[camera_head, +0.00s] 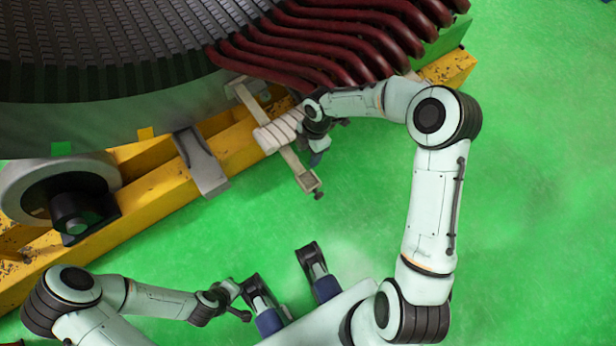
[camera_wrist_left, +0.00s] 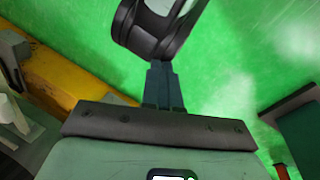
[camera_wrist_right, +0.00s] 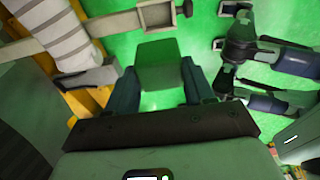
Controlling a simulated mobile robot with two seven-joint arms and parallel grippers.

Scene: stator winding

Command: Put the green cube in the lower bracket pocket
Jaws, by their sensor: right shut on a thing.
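My right gripper (camera_wrist_right: 158,82) is shut on the green cube (camera_wrist_right: 158,65), which sits between its two blue-grey fingers in the right wrist view. In the head view the right gripper (camera_head: 318,152) is beside the bracket (camera_head: 296,165), a pale bar slanting from the stator. The cube cannot be made out there against the green floor. The lower bracket pocket (camera_head: 309,181), a square frame at the bar's lower end, also shows in the right wrist view (camera_wrist_right: 157,12), beyond the cube and apart from it. My left gripper (camera_wrist_left: 163,78) is shut and empty, low in the head view (camera_head: 240,300).
The stator (camera_head: 120,45) with dark red coils (camera_head: 310,45) fills the upper left. A yellow frame (camera_head: 150,190) runs beneath it, with a grey roller (camera_head: 60,190) and a metal plate (camera_head: 203,165). Green floor (camera_head: 540,180) is open at the right.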

